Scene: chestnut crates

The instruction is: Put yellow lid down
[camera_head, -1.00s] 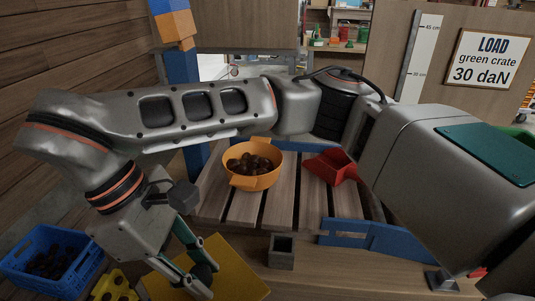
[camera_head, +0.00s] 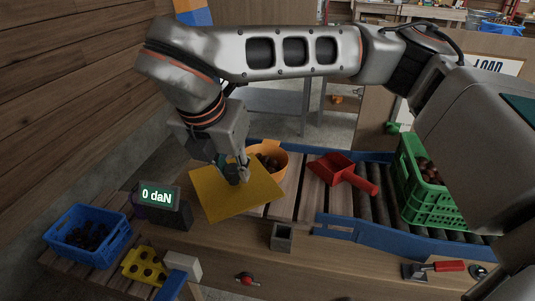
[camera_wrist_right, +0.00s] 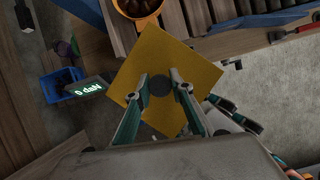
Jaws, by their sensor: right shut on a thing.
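The yellow lid (camera_head: 255,195) is a flat square plate with a dark round knob. My right gripper (camera_head: 237,174) is shut on the knob, and the lid hangs below the fingers, slightly tilted in the picture. In the right wrist view the lid (camera_wrist_right: 175,55) lies beyond my two fingers (camera_wrist_right: 160,88), with the knob between them. In the head view the lid overlaps the left edge of the orange bowl (camera_head: 280,160) of chestnuts. Whether it touches anything is unclear. Teal and grey parts at the wrist view's right look like my left gripper (camera_wrist_right: 228,108); its jaws are unclear.
A scale display (camera_head: 160,198) reading 0 daN stands left of the lid. A blue crate (camera_head: 85,252) of chestnuts is farther left, near a yellow holed block (camera_head: 145,267). A red scoop (camera_head: 340,170), small grey box (camera_head: 282,238) and green crate (camera_head: 432,207) are right.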

